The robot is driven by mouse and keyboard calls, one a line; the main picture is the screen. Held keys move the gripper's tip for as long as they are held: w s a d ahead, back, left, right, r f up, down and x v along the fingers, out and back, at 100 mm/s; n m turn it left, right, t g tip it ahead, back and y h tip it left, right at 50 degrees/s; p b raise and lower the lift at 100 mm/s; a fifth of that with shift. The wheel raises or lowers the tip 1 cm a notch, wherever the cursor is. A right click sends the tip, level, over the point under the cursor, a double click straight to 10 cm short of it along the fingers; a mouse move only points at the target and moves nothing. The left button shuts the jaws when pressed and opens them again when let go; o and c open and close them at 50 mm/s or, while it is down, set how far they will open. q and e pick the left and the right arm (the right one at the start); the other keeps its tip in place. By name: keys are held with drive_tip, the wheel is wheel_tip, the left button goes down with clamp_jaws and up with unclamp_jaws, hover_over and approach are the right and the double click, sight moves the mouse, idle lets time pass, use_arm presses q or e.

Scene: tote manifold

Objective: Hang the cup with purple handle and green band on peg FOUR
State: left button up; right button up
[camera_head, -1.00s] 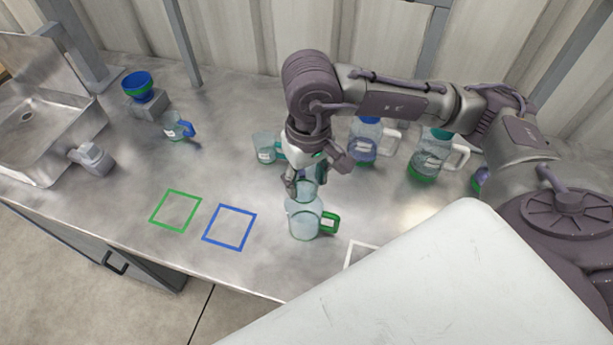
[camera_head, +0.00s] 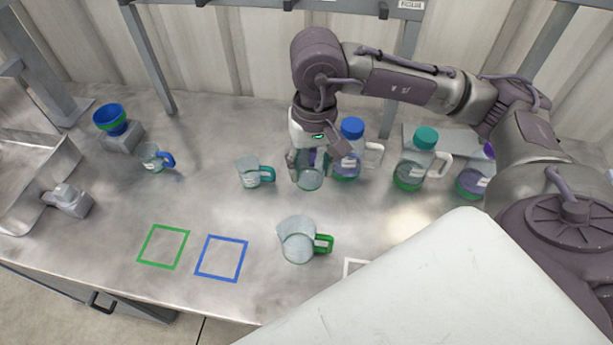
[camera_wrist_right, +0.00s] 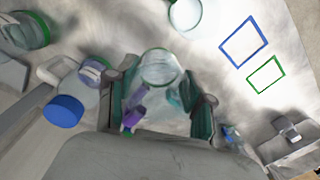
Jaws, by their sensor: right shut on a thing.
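The cup with purple handle (camera_head: 310,180) hangs below my right gripper (camera_head: 308,160) in the head view. My right gripper is shut on its purple handle (camera_wrist_right: 134,106), and the clear cup body (camera_wrist_right: 160,68) shows between the fingers in the wrist view. Its band colour is hard to make out; the lower rim looks greenish. The cup appears held above the counter. A grey rail (camera_head: 340,8) with several short dark pegs, one of them a peg (camera_head: 288,5), runs along the top edge. I cannot read which is peg FOUR. My left gripper is not in view.
A teal-handled cup (camera_head: 249,173) stands left of the held cup, and a green-handled pitcher (camera_head: 298,241) in front. Blue-lidded (camera_head: 348,155) and teal-lidded (camera_head: 416,165) bottles stand right. A blue-handled cup (camera_head: 153,158) is farther left. Open counter lies around the green and blue squares (camera_head: 222,259).

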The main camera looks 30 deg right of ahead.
drive_tip(key=w+d+r+m+t+y+p, duration=0.1)
drive_tip(key=w+d+r+m+p, duration=0.15)
drive_tip(key=d+r+m, duration=0.5)
drive_tip(key=w+d+r+m+p, duration=0.2)
drive_tip(key=d+r+m+p, duration=0.15)
drive_tip(key=r+m, duration=0.85)
drive_tip(key=w+d+r+n+p, duration=0.1)
drive_tip(key=w+d+n+p, duration=0.2)
drive_tip(key=w+d, duration=0.4)
drive_tip(key=shift+w+d+r+p, duration=0.25)
drive_tip(key=shift+w+p, duration=0.25)
drive_tip(key=shift+w, duration=1.05)
drive_tip(key=o, duration=1.5)
drive_tip(key=shift+r, duration=0.15)
